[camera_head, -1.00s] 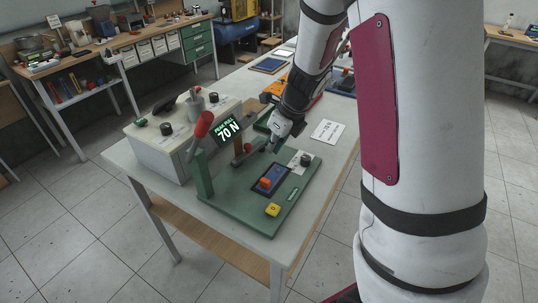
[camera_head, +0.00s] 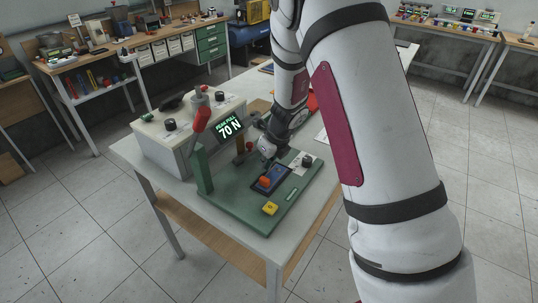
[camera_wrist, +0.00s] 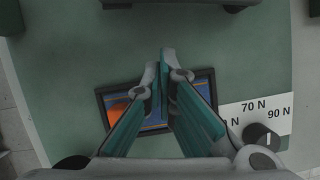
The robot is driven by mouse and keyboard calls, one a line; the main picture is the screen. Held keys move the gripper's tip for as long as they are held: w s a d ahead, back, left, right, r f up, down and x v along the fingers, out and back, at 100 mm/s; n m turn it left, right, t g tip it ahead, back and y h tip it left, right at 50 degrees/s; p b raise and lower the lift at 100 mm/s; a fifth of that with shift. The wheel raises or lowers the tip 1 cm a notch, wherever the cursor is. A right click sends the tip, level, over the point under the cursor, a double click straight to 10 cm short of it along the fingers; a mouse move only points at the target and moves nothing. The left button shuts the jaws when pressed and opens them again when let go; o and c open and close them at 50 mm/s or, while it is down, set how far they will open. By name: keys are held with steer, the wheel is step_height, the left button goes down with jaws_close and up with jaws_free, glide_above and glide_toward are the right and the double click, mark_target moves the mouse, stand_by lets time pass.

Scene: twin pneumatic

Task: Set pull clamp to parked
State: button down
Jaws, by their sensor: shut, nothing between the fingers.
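A green fixture board (camera_head: 250,211) lies on the near end of the table. At its left a green upright (camera_head: 203,172) stands below a red handle (camera_head: 202,118), which tilts up; I cannot tell for sure that this is the pull clamp's lever. My gripper (camera_head: 263,160) is over the board's middle, right of the handle and apart from it. In the wrist view its fingers (camera_wrist: 164,68) are shut with nothing between them, above a dark-framed blue panel (camera_wrist: 205,84) with an orange part (camera_wrist: 118,104). The fingers hide part of this panel.
A grey box (camera_head: 165,145) with a display (camera_head: 230,127) reading "PEAK PULL 70 N" stands behind the board. A black knob (camera_head: 307,161) on a white scale and a yellow button (camera_head: 270,208) sit on the board. A small red knob (camera_head: 249,145) is close left of my gripper.

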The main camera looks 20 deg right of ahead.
steer(key=shift+w+a+r, duration=0.1)
steer(key=shift+w+a, duration=0.3)
steer(key=shift+w, duration=0.4)
steer(key=shift+w+a+r, duration=0.1)
steer(key=shift+w+a, duration=0.3)
steer(key=shift+w, duration=0.35)
steer(key=shift+w+a, duration=0.3)
steer(key=shift+a, duration=0.1)
steer(key=shift+s+d, duration=0.1)
